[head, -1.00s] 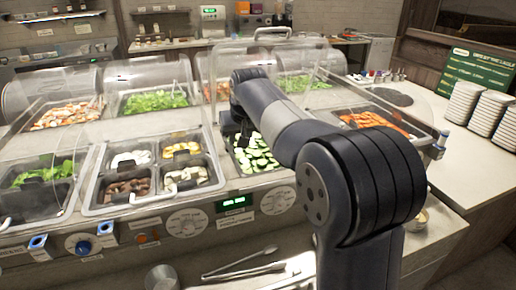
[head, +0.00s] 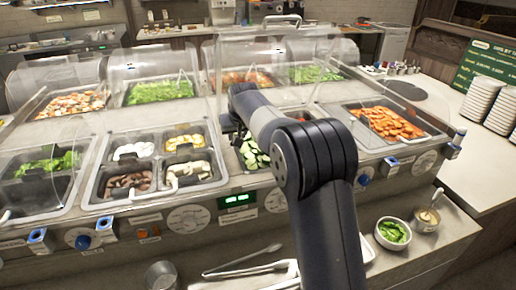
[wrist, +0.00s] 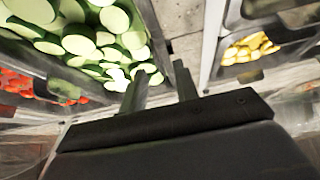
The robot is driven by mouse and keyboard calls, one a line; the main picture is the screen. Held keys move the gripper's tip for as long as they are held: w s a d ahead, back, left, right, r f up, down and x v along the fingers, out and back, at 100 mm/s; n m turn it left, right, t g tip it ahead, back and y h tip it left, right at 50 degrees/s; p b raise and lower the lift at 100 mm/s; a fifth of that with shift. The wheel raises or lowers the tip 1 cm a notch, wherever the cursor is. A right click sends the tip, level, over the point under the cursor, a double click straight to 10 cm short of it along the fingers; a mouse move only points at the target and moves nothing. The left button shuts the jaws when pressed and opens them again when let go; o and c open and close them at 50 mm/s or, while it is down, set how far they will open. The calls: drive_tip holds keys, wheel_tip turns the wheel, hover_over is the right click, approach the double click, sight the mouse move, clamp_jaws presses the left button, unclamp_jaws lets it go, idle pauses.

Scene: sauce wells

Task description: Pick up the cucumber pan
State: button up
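The cucumber pan holds sliced cucumbers (head: 254,154) and sits in the counter, just right of my gripper in the head view. My arm hides part of it. In the wrist view the dark pan rim (wrist: 153,35) runs beside my fingers, with green and white slices filling the upper left. My gripper (wrist: 160,84) is open, its two fingers apart with nothing seen between them. The left finger overlaps the cucumber area and the right finger lies over the pale strip beside it. I cannot tell whether either finger touches the rim.
A four-part insert (head: 100,188) lies left of the cucumbers, and carrots (head: 386,122) lie right. Clear guards (head: 400,95) stand around the wells. Tongs (head: 245,262), a bowl of greens (head: 393,233) and a small sauce cup (head: 427,219) are on the front ledge.

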drive_tip(key=shift+x, duration=0.95)
clamp_jaws()
idle(0.6)
drive_tip(key=shift+w+r, duration=0.1)
drive_tip(key=shift+r, duration=0.1)
